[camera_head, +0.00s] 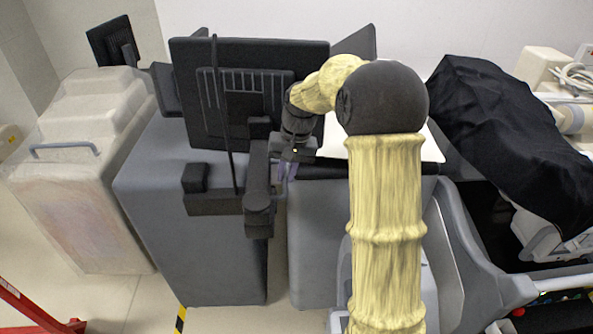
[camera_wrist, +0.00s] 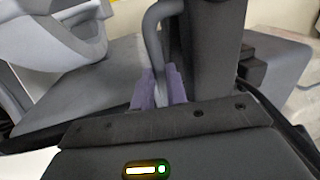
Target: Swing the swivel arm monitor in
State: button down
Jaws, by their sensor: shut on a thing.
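The monitor (camera_head: 235,125) is a large dark screen at the left centre of the head view, with its slatted back towards me. Its dark swivel arm (camera_head: 259,190) runs down and towards me just below it, over a grey cart. My gripper (camera_head: 288,172) is beside the swivel arm on its right, with purple fingers pointing down. In the wrist view my gripper (camera_wrist: 160,92) is shut on a grey bent bar (camera_wrist: 153,40), next to a thick dark upright post (camera_wrist: 210,50). In the head view the bar is mostly hidden by my gripper and wrist.
A grey cart (camera_head: 210,250) stands under the monitor. A pale covered cart (camera_head: 90,190) with a handle stands at the left. A black-draped machine (camera_head: 510,140) is at the right. A red frame (camera_head: 35,310) is at lower left. Some floor shows between the carts.

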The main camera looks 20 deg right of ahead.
jog(key=c, duration=1.4)
grip_release()
jog(key=d+r+b, duration=0.2)
jog(key=d+r, duration=0.1)
jog(key=r, duration=1.4)
jog(key=shift+s+b, duration=0.35)
jog(key=shift+s, duration=0.05)
jog(key=shift+d, duration=0.1)
